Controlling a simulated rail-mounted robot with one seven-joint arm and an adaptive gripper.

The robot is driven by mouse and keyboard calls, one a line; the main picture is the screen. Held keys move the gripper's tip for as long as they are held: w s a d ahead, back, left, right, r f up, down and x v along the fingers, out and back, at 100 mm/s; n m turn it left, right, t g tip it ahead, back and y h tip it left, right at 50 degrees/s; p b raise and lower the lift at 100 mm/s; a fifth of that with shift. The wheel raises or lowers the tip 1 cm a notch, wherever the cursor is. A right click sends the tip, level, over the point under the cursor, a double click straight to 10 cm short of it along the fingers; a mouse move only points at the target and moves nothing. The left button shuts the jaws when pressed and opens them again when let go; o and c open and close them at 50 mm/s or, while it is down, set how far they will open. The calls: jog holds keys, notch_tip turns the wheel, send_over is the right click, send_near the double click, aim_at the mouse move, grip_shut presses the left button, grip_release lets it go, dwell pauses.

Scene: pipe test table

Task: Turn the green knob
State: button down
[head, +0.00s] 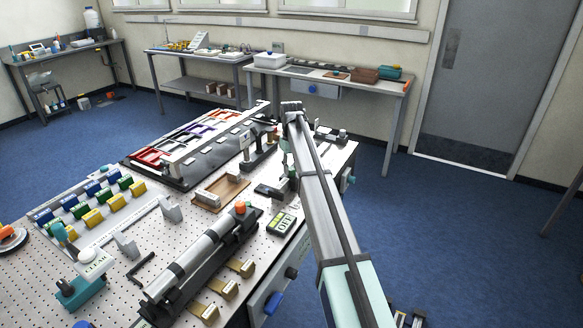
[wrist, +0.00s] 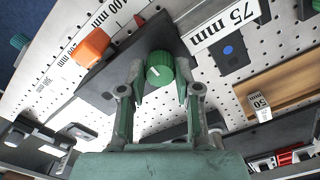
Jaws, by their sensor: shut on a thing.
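The green knob (wrist: 160,69) shows in the wrist view, round with a pale line on its face, on a dark mount. My gripper (wrist: 160,78) has one finger on each side of the knob and is shut on it. In the head view my arm reaches over the table's right side. I cannot make out the green knob or the fingertips there.
An orange knob (wrist: 91,47) sits left of the green one in the wrist view, near white millimetre labels (wrist: 226,27). The perforated table (head: 110,215) also holds a long grey pipe (head: 200,255) and several coloured blocks. Blue floor lies clear to the right.

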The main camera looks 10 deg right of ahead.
aim_at(291, 169)
jog(key=shift+f, duration=0.1)
jog(key=c, duration=0.8)
grip_release()
notch_tip(291, 169, up, 12)
